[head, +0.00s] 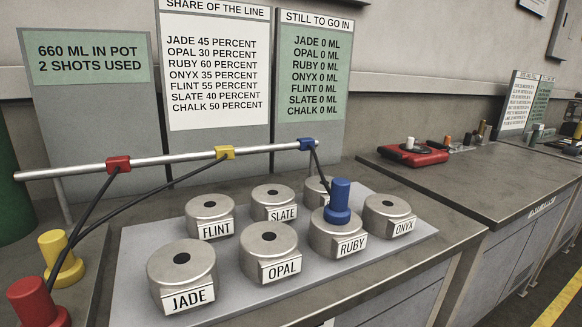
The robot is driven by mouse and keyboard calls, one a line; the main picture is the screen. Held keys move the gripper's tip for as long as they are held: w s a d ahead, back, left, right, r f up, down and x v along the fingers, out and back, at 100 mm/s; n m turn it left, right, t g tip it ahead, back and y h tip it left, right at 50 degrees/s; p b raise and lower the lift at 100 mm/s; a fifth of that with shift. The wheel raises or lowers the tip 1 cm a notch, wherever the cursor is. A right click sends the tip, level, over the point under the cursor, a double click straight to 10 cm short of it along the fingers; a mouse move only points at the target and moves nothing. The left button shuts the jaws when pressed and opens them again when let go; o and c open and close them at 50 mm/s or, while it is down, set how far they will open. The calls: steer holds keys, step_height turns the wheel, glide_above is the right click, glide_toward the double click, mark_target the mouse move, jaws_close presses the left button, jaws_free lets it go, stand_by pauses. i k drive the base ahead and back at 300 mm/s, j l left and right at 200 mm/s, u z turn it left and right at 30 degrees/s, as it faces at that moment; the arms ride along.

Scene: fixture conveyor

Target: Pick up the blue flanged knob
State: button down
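The blue flanged knob (340,196) stands upright on top of the metal pot labelled RUBY (338,238), at the right of the middle. A black cord runs from it up to a blue clip (307,144) on a metal rail. My gripper does not show in the head view, so I cannot see where it is relative to the knob or whether it is open.
Pots labelled JADE (181,270), OPAL (270,246), FLINT (209,211), SLATE (271,197) and ONYX (389,213) stand around on a grey plate (135,250). The rail (190,157) crosses behind them. Yellow (60,258) and red (38,303) knobs stand at left.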

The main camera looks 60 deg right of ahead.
mark_target(337, 212)
steer(key=z, duration=0.4)
steer(key=l+z, duration=0.1)
steer(key=z, duration=1.2)
steer(key=i+l, duration=0.05)
